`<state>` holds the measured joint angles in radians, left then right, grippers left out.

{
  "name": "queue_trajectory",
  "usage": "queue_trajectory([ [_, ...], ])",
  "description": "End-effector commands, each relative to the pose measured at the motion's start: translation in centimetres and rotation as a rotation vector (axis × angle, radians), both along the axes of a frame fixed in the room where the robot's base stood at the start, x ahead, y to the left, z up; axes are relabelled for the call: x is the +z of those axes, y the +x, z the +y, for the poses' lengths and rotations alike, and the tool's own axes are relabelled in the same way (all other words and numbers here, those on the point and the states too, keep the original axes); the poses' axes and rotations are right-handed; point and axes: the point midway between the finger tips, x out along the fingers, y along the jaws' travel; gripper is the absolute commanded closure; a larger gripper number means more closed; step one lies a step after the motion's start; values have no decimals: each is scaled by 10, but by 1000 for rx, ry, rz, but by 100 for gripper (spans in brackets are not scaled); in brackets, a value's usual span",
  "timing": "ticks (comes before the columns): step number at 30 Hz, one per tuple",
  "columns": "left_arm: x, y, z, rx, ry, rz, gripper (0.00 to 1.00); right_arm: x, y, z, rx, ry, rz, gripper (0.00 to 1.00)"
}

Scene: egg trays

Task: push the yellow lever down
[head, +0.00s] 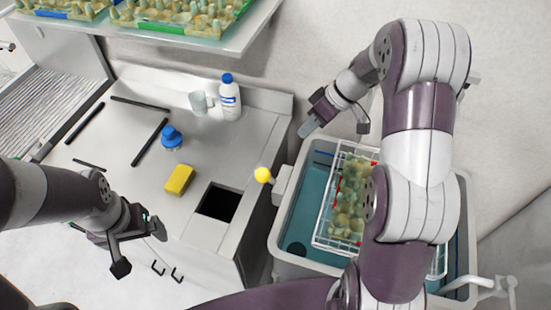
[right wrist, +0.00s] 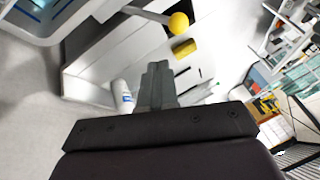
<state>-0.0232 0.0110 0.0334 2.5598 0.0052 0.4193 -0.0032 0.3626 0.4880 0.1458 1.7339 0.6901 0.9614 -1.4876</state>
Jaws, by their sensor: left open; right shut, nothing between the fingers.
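The yellow lever's round knob (head: 263,175) sticks out beside the right edge of the counter, next to the sink basin. It also shows in the right wrist view as a yellow ball (right wrist: 178,23) on a pale rod, beyond and above the fingertips. My right gripper (head: 308,128) is up and to the right of the knob in the head view, shut and empty, apart from it. Its closed fingers show in the right wrist view (right wrist: 157,85). My left gripper (head: 140,232) is open and empty, at the front left of the counter, well away from the knob.
A teal basin (head: 279,240) holds a wire rack with an egg tray (head: 350,195). On the counter are a yellow sponge (head: 179,179), a blue-topped object (head: 172,137), a white bottle (head: 230,97), a mug (head: 200,102) and a square opening (head: 218,202). A shelf with egg trays is at the top left.

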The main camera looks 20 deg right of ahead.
Motion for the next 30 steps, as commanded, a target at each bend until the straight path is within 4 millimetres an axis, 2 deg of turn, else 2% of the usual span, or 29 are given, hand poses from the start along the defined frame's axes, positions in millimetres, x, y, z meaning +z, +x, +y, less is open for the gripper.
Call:
queue_trajectory([
  [5, -22, 0, 0, 0, 0, 0, 5, -19, 2, 7, 0, -1, 1, 100],
  [11, -69, 0, 0, 0, 0, 0, 5, -59, 7, 27, 2, -1, 0, 100],
  [12, -52, -1, 0, 0, 0, 2, 5, -53, 8, 32, 0, 1, 4, 100],
  [19, -32, 0, 0, 0, 0, 0, 5, -85, 11, 58, 1, 1, 5, 100],
  [24, -24, 0, 0, 0, 0, 0, 5, -100, 3, 76, 0, 1, 3, 100],
  [30, -22, 0, 0, 0, 0, 0, 5, -107, 0, 82, -1, -2, 2, 100],
])
